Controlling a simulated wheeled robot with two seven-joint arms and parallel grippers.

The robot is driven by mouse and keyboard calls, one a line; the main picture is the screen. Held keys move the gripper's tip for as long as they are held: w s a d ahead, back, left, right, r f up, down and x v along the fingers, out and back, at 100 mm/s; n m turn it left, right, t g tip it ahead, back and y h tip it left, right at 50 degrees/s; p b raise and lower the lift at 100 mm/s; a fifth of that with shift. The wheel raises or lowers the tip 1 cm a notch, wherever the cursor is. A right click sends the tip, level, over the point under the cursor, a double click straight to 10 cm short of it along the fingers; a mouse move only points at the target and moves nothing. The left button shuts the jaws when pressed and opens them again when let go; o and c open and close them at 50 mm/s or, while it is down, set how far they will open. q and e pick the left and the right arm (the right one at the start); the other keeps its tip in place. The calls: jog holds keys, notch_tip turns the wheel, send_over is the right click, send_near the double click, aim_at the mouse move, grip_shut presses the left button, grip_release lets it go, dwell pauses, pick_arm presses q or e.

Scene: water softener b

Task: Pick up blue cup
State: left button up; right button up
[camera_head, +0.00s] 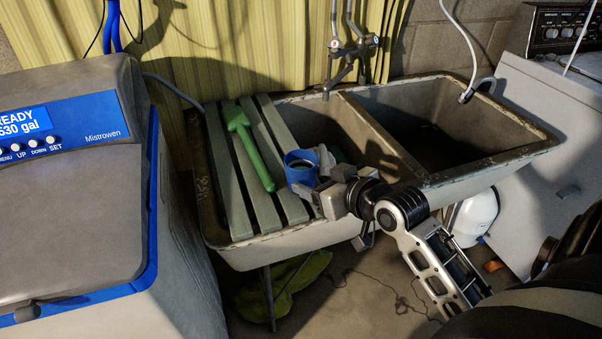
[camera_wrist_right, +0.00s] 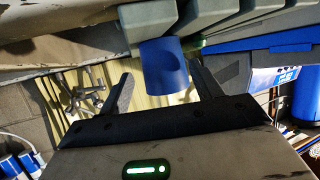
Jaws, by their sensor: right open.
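The blue cup (camera_head: 299,168) stands on the slatted rack at the left side of the sink. In the right wrist view the cup (camera_wrist_right: 163,68) lies between the two spread fingers. My right gripper (camera_head: 318,185) is open, right beside the cup in the head view. Whether its fingers touch the cup cannot be told. My right gripper also shows in the right wrist view (camera_wrist_right: 160,90), empty. My left gripper is in neither view.
A green scrubbing brush (camera_head: 249,148) lies on the slats (camera_head: 229,185) left of the cup. The double sink (camera_head: 450,165) has open basins to the right, with a tap (camera_head: 350,50) behind. A water softener (camera_head: 75,220) stands at the left and a washing machine (camera_head: 560,120) at the right.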

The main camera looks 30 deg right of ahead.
aim_at(309, 177)
jog(key=x, duration=0.5)
jog(key=shift+w+a, duration=0.25)
jog(key=shift+w, duration=0.15)
jog(key=c, duration=0.8)
